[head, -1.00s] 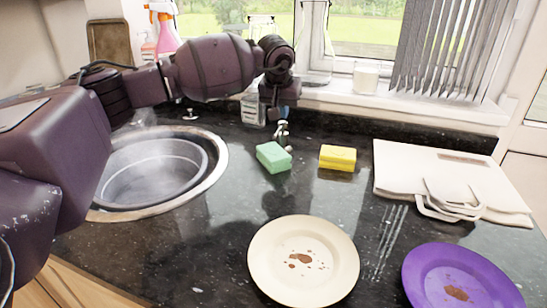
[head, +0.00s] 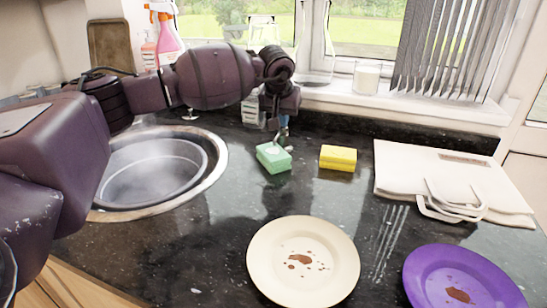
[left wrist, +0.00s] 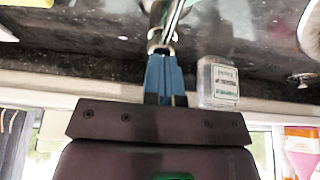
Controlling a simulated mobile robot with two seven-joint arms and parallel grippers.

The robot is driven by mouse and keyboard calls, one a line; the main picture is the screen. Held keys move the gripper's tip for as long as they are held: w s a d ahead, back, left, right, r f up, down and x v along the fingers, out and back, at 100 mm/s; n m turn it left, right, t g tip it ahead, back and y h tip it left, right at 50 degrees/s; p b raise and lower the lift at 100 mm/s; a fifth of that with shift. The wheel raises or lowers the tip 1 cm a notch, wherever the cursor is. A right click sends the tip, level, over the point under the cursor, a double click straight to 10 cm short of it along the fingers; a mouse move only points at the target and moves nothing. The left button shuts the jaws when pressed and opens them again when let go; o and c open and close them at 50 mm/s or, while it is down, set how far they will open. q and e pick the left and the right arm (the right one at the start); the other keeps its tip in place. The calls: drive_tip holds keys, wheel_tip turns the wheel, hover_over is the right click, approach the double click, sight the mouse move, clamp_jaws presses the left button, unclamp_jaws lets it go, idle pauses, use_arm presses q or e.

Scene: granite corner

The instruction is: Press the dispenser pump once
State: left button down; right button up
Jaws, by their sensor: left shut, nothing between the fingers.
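A small chrome dispenser pump (head: 281,139) stands on the dark counter behind the green sponge. Its chrome spout (left wrist: 165,22) shows at the top of the left wrist view. My left gripper (head: 284,122) is shut and empty, pointing down at the top of the pump. In the left wrist view its blue fingers (left wrist: 162,58) meet the chrome part at their tips and hide some of it. They look to be touching it, but I cannot tell how far the pump is pressed down. My right gripper is not in view.
A clear labelled bottle (left wrist: 218,84) stands close beside the fingers. A green sponge (head: 273,158) and a yellow sponge (head: 338,158) lie nearby. The sink (head: 217,180) is left.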

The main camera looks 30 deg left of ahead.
use_arm(q)
drive_tip(key=shift+s+f, duration=0.1)
drive_tip(key=shift+f, duration=0.15)
drive_tip(key=shift+r+p, duration=0.35)
drive_tip(key=shift+r, duration=1.3)
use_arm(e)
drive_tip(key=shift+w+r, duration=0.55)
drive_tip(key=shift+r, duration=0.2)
use_arm(q)
drive_tip(key=shift+r, duration=0.1)
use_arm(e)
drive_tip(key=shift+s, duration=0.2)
use_arm(q)
wheel_tip(320, 180, up, 6)
drive_tip(key=shift+f+p, duration=0.1)
drive_tip(key=shift+p, duration=0.75)
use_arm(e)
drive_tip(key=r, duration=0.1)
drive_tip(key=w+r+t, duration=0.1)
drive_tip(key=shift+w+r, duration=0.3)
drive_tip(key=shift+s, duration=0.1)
